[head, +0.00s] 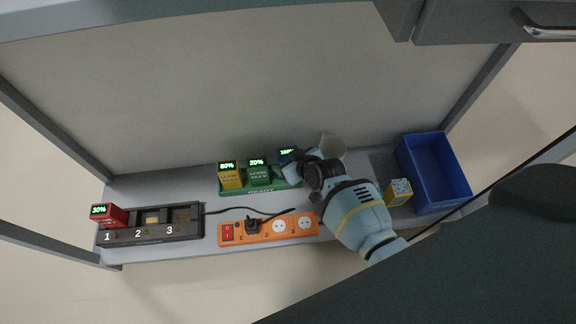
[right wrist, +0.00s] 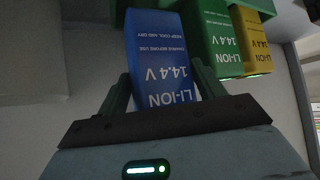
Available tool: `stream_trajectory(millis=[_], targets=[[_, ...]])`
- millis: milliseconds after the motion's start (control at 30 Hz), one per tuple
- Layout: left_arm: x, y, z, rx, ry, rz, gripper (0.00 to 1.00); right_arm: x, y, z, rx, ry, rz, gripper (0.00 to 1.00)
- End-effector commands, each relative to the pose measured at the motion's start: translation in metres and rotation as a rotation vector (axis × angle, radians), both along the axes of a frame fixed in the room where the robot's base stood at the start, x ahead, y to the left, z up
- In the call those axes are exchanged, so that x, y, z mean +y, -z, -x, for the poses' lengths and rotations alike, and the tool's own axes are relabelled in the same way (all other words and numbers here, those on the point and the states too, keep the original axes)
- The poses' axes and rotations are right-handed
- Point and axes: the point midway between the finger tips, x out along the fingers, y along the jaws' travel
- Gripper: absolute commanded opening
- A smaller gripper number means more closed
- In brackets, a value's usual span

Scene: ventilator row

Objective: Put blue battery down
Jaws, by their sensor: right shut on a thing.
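The blue battery (head: 287,152) shows a lit display on top and is mostly hidden behind my right gripper (head: 298,168) in the head view. In the right wrist view the blue battery (right wrist: 160,55) is between the two fingers, and the right gripper (right wrist: 160,85) is shut on it. It is at the right end of the green READY tray (head: 262,191), beside the green battery (head: 258,172) reading 20%. The yellow battery (head: 229,174) reading 80% stands left of that. I cannot tell whether the blue battery's base touches the tray. My left gripper is not in view.
A black charger (head: 150,235) with slots 1 to 3 holds a red battery (head: 109,215) reading 30%. An orange power strip (head: 268,229) lies in front of the tray. A blue bin (head: 440,172), a yellow box (head: 398,192) and a pale cup-like object (head: 333,147) are at the right.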

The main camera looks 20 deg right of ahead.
Motion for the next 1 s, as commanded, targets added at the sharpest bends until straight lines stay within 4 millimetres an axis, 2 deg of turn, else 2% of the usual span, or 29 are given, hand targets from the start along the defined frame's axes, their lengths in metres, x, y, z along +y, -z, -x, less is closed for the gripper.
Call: stream_trajectory(millis=[33,100,200,667,700,767,1000], targets=[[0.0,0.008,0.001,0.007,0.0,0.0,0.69,0.0,0.012,0.0,0.001,0.001,-0.002,0.21],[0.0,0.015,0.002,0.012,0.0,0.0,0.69,0.0,0.024,0.0,0.0,0.0,0.0,0.21],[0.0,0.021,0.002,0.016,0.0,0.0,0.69,0.0,0.034,-0.001,0.0,0.0,0.0,0.21],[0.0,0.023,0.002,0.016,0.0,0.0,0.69,0.0,0.037,-0.001,-0.003,0.0,0.001,0.21],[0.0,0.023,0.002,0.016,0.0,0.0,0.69,0.0,0.038,0.0,0.0,-0.001,0.001,0.72],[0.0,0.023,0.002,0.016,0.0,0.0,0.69,0.0,0.038,0.0,0.0,-0.001,0.001,0.77],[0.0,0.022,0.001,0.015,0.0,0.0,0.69,0.0,0.038,0.0,0.001,-0.001,0.001,0.77]])
